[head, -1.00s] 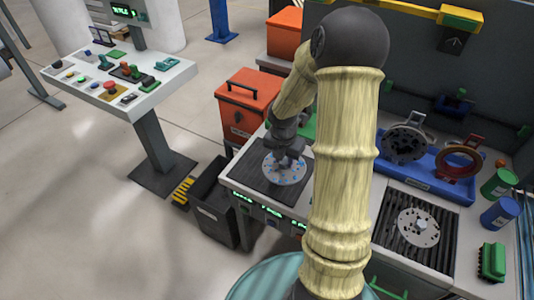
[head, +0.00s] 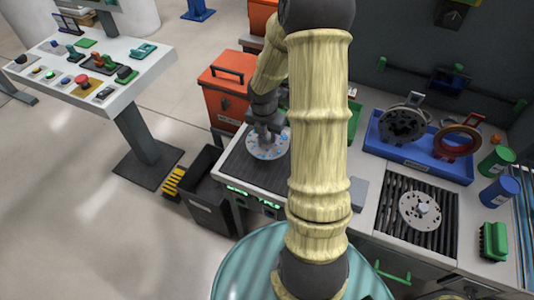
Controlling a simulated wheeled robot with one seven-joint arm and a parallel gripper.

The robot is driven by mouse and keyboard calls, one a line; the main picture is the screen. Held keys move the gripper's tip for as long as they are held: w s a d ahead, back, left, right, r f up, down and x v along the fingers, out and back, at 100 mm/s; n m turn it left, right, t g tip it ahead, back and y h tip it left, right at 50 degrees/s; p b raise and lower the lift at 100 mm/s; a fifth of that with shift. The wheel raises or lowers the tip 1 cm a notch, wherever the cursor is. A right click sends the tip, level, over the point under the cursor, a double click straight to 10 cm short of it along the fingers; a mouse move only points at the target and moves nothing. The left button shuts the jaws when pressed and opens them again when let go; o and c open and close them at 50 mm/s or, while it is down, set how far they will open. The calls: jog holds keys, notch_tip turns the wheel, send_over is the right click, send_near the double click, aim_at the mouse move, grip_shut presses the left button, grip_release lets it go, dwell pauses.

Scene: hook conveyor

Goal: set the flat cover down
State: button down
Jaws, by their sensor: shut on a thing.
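The flat cover (head: 266,147) is a round, pale grey disc with bluish spots around its face. My gripper (head: 267,131) is shut on it from above. The disc shows over the far part of a dark mat or plate (head: 243,172) on the left bench. I cannot tell whether it touches that surface or hangs just above it. My arm hides the bench to its right, and the fingertips are small and partly hidden.
A similar disc with a raised centre (head: 421,210) lies on a black slatted grate. A blue tray (head: 415,162) holds round parts behind it. An orange toolbox (head: 224,90) stands behind the left bench, and a dark bin (head: 207,200) stands at its left.

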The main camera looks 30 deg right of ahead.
aim_at(267, 143)
notch_tip(267, 143, down, 4)
jog(key=shift+s+d+f+b, duration=0.1)
jog(key=shift+f+b, duration=0.15)
jog(key=shift+b, duration=0.1)
jog(key=shift+a+f, duration=0.1)
jog(key=shift+a, duration=0.1)
jog(key=shift+d+f+b, duration=0.1)
jog(key=shift+f+b, duration=0.25)
jog(key=shift+f, duration=1.5)
jog(key=c, duration=1.1)
grip_release()
jog(key=shift+f, duration=0.1)
